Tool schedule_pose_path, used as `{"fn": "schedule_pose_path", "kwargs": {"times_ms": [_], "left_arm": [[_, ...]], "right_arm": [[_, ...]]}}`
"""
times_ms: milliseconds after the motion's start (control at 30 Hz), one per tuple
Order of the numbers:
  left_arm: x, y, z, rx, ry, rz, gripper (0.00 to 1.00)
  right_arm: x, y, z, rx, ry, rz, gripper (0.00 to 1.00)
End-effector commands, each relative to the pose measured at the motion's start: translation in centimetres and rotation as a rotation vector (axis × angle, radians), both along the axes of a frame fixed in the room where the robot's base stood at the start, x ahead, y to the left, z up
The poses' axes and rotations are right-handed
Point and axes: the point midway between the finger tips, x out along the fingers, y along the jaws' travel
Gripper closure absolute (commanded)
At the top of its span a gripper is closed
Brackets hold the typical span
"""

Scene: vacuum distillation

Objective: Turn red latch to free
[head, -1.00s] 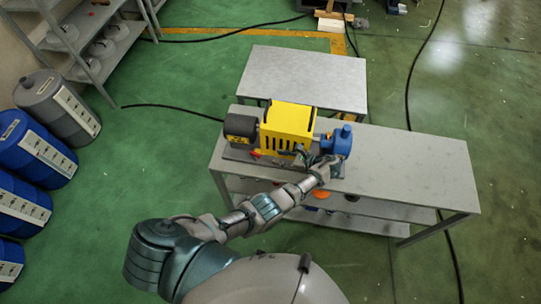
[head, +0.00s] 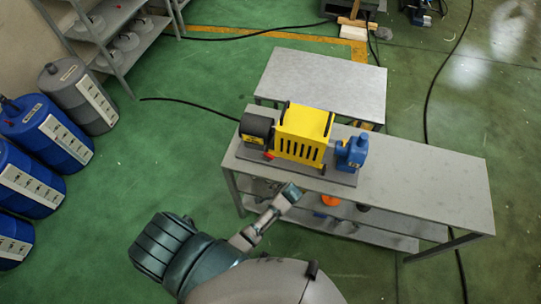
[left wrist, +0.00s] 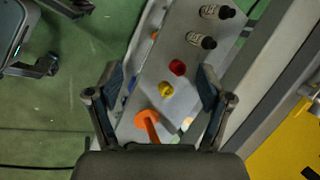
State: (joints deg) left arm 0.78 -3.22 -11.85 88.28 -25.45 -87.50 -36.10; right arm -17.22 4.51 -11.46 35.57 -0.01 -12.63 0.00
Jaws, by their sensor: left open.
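A small red part (head: 268,156), which looks like the red latch, shows at the lower front of the pump machine, between its dark motor (head: 257,128) and its yellow housing (head: 304,135). Its turned position is too small to tell. My left gripper (head: 291,190) is below and right of it in the head view, in front of the table's edge and apart from the machine. In the left wrist view my left gripper (left wrist: 156,85) has its fingers spread wide with nothing between them. The red latch is not clear in that view. My right gripper is not in view.
The machine, with a blue unit (head: 351,152), stands on a grey table (head: 430,180). The lower shelf in the left wrist view holds an orange item (left wrist: 147,120), a yellow item (left wrist: 166,90), a red item (left wrist: 177,67) and dark bottles (left wrist: 200,40). The tabletop's right side is clear.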

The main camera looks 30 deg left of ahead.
Motion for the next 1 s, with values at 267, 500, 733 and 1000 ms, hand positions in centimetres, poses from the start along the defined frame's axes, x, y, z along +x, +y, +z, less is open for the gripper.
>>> {"fn": "schedule_pose_path", "kwargs": {"times_ms": [267,500,733,1000], "left_arm": [[-3.1,7.6,5.9,-0.579,-0.775,0.381,0.21],[-4.5,9.5,16.0,-0.845,-1.1,0.467,0.21],[-2.3,9.5,16.1,-0.87,-1.128,0.473,0.21],[3.7,9.4,13.6,-0.869,-1.125,0.472,0.21]], "right_arm": [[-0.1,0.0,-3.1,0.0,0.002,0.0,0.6],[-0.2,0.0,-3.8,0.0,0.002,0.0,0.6],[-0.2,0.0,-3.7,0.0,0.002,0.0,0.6],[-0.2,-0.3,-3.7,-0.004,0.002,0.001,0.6]]}}
